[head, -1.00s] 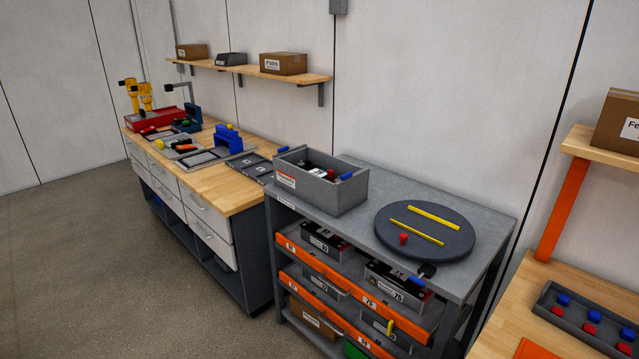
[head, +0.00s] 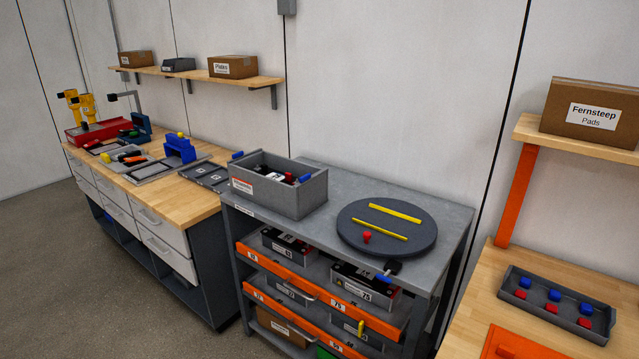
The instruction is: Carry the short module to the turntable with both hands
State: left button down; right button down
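The turntable (head: 386,229) is a dark round disc with two yellow strips and a red knob, on the right part of the grey rack's top. Several grey battery modules with dark tops sit on the rack's shelves below. One module (head: 290,246) is at the left of the upper shelf and another (head: 366,285) is at its right, under the turntable. I cannot tell which one is the short module. Neither of my grippers shows in the head view.
A grey bin (head: 278,195) with small parts stands left of the turntable. Orange rails (head: 312,290) run along the rack's shelf fronts. A wooden bench (head: 195,209) adjoins at left. At right, a wooden table (head: 475,311) holds a tray (head: 515,300) of blue and red pieces.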

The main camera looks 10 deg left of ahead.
aim_at(387, 222)
jog(key=i+j+z, duration=0.25)
jog(key=j, duration=0.4)
jog(key=j+z, duration=0.3)
jog(key=j, duration=0.3)
jog(key=i+j+z, duration=0.25)
jog(key=j, duration=0.45)
jog(key=k, duration=0.1)
